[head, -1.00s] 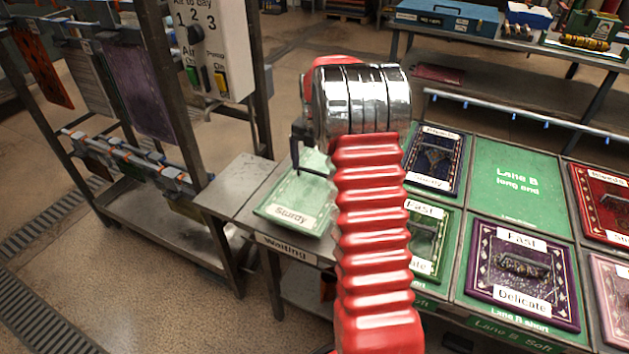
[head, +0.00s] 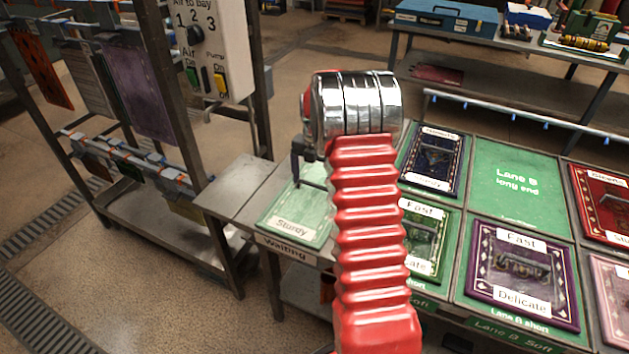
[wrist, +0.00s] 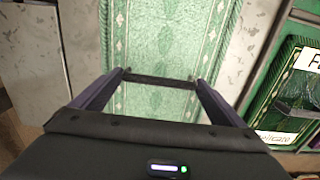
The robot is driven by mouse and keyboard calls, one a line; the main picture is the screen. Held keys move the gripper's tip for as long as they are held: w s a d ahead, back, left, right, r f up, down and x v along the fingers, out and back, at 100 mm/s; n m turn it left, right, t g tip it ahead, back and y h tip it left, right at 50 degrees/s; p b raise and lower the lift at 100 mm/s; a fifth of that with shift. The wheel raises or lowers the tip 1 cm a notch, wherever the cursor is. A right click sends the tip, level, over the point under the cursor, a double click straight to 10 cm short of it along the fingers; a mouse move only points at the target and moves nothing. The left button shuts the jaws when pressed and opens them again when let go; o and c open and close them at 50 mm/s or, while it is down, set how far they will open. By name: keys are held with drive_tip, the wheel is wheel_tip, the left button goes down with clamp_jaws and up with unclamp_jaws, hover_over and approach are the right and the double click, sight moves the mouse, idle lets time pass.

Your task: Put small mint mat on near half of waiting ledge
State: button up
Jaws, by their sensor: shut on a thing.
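The small mint mat (head: 300,213), with a pale patterned border and a "Sturdy" label, lies over the near part of the waiting ledge (head: 263,180). Its near edge is by the ledge's front, above the "Waiting" label. In the wrist view the mat (wrist: 160,42) shows between bare grey strips of ledge (wrist: 245,45). My gripper (wrist: 160,80) is shut on the mat, with a dark crossbar between the fingertips. In the head view my gripper (head: 308,172) is partly hidden by my wrist, which also covers the mat's far right part. Whether the mat rests fully on the ledge is hard to tell.
A grey side plate (head: 228,190) adjoins the ledge on the left, below a rack with hanging mats and a control panel (head: 210,50). On the right, a bench holds a navy mat (head: 437,160), a green mat (head: 425,235) and a purple mat (head: 520,270).

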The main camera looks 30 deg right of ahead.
sight(315, 184)
drive_tip(key=o, duration=1.2)
wheel_tip(315, 184, up, 12)
